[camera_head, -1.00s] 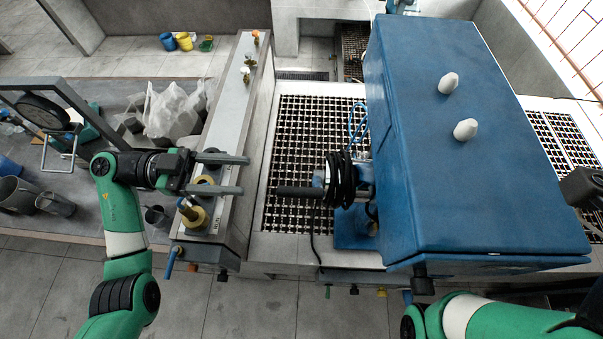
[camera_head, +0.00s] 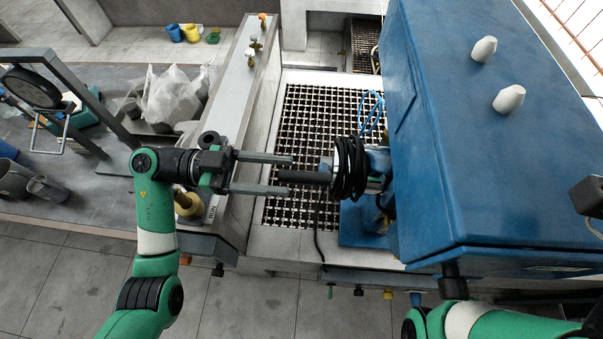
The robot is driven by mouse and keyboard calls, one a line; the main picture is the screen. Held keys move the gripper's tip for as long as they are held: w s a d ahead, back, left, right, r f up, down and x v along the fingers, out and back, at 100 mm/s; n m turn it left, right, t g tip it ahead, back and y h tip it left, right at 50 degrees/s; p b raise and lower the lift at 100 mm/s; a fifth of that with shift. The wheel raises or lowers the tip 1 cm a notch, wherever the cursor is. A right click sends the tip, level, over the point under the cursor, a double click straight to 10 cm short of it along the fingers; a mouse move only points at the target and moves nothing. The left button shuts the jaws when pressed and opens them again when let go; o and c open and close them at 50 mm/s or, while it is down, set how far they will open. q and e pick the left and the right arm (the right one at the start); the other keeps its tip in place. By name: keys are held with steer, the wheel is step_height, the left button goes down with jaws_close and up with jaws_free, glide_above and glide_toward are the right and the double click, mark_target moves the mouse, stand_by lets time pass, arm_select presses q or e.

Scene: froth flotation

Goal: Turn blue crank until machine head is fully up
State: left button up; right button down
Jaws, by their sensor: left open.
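The machine head is a large blue box (camera_head: 480,150) at the right, with two white knobs on top. On its left side a dark crank handle (camera_head: 305,177) sticks out to the left from a hub wrapped in black cable (camera_head: 349,170). My left gripper (camera_head: 291,175) is open, its two grey fingers pointing right. In the picture the handle's left end lies between the fingertips, with a gap on both sides. I cannot tell whether they are at the same height. No blue crank arm can be made out. My right arm shows at the bottom right, but its fingers do not show.
A black grate (camera_head: 310,110) lies below the handle. A grey panel (camera_head: 233,85) with small valves runs along its left. A bench with plastic bags (camera_head: 172,98) and beakers stands farther left. Open floor lies in front.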

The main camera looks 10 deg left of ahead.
mark_target(319, 179)
arm_select(q)
steer(key=d, duration=0.3)
steer(key=d+b, duration=0.1)
steer(key=shift+w+d, duration=0.3)
steer(key=shift+d, duration=0.05)
jaws_close()
stand_by(1.1)
